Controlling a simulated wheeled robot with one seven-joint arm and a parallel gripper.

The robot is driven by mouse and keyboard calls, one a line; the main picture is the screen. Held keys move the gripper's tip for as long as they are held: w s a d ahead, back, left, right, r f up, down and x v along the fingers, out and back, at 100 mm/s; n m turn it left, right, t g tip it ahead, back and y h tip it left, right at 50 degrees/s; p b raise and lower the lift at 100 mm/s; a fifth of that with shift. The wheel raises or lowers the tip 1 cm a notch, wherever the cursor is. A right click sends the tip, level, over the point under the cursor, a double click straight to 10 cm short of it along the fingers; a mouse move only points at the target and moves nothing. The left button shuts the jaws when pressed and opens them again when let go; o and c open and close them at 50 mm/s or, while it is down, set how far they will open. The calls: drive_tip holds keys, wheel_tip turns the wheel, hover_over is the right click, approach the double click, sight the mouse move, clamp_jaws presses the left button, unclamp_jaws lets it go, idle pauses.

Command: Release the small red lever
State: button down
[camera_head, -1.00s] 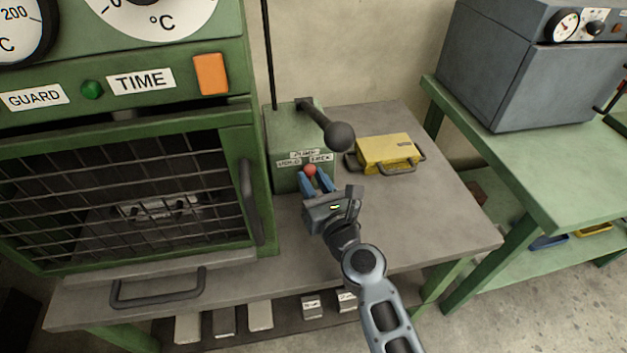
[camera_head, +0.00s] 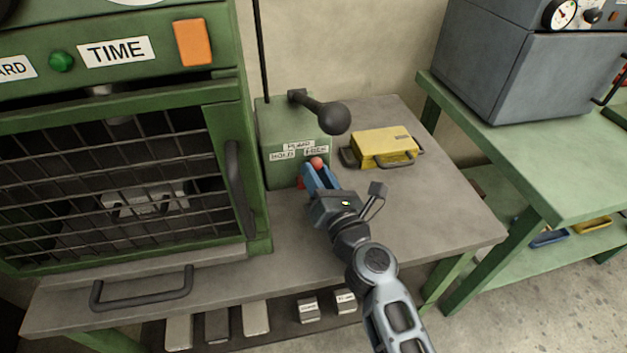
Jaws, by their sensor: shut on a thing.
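The small red lever (camera_head: 317,162) is on the front of a green pump box (camera_head: 292,132). Its round red knob shows just below the FREE label. A bit of red also shows lower left, beside the fingers. My gripper (camera_head: 313,172) has blue fingers shut on the lever, just under the knob. The fingers hide most of the lever's stem. Labels on the box read PUMP, HOLD on the left and FREE on the right.
A black-knobbed handle (camera_head: 322,113) juts from the box above my gripper. A yellow case (camera_head: 384,147) lies to the right on the grey bench (camera_head: 440,215). A green oven with a mesh guard (camera_head: 120,170) stands at left. The bench's front right is clear.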

drive_tip(key=shift+d+f+m+b, duration=0.25)
drive_tip(key=shift+m+b, duration=0.2)
drive_tip(key=shift+m, duration=0.25)
drive_tip(key=c, duration=0.9)
unclamp_jaws()
drive_tip(key=shift+o, duration=0.2)
drive_tip(key=shift+r, duration=0.1)
wheel_tip(320, 180, up, 5)
drive_tip(key=p, duration=0.4)
drive_tip(key=s+d+r+p, duration=0.3)
drive_tip(key=d+r+p, duration=0.2)
drive_tip(key=d, duration=0.6)
drive_tip(key=shift+d+r+p, duration=0.15)
drive_tip(key=shift+r+p, duration=0.25)
drive_tip(key=shift+s, duration=0.1)
